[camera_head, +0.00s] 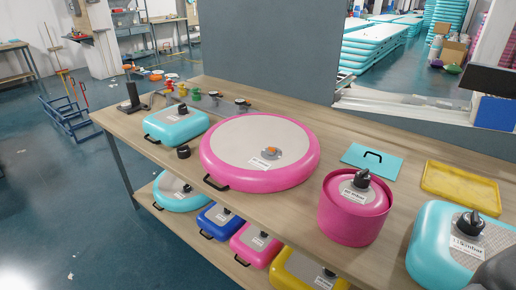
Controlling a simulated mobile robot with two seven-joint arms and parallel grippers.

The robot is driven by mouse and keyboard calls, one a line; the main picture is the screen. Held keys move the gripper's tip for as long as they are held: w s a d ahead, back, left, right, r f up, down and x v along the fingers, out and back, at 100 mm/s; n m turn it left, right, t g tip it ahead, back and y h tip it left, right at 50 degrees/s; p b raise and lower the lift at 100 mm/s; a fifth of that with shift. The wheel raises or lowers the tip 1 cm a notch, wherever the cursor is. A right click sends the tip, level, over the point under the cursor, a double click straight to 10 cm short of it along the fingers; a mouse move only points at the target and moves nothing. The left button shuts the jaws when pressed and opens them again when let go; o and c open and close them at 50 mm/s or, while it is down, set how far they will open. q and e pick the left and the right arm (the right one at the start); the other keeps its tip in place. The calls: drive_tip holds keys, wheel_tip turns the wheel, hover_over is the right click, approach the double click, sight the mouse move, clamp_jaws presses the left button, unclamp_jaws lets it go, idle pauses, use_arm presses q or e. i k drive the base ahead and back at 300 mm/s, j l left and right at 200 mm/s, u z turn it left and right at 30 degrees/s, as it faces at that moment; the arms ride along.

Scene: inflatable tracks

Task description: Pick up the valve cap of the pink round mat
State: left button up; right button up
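The pink round mat (235,136) lies flat near the middle of the wooden table, with a grey top and a black handle on its front left side. Its valve (272,151) shows an orange centre in a grey ring, beside a white label. A small black cap-like piece (183,152) lies on the table just left of the mat, near the teal block; I cannot tell for certain that it is the mat's valve cap. Neither of my grippers is in view.
A teal block (160,128) stands left of the mat. A pink cylinder (345,222), teal sheet (358,160), yellow tray (462,182) and larger teal block (428,240) are to the right. Small fittings (241,105) lie behind. Several inflatables fill the shelf below.

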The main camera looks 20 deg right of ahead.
sight(183, 153)
drive_tip(key=j+z, duration=0.1)
drive_tip(key=z, duration=0.35)
drive_tip(key=i+j+z, duration=0.1)
drive_tip(key=z, duration=0.4)
drive_tip(key=j+z, duration=0.2)
drive_tip(key=z, duration=0.25)
drive_tip(key=j+z, duration=0.6)
drive_tip(key=j, duration=0.25)
drive_tip(key=k+j+z, duration=0.15)
drive_tip(key=j, duration=0.3)
drive_tip(key=k+j+z, duration=0.1)
drive_tip(key=j, duration=0.3)
drive_tip(key=k+j, duration=0.1)
drive_tip(key=j, duration=0.3)
drive_tip(key=k+j, duration=0.1)
drive_tip(key=j, duration=0.35)
drive_tip(key=k+j, duration=0.1)
drive_tip(key=j, duration=0.3)
drive_tip(key=i, duration=0.1)
drive_tip(key=j+z, duration=0.05)
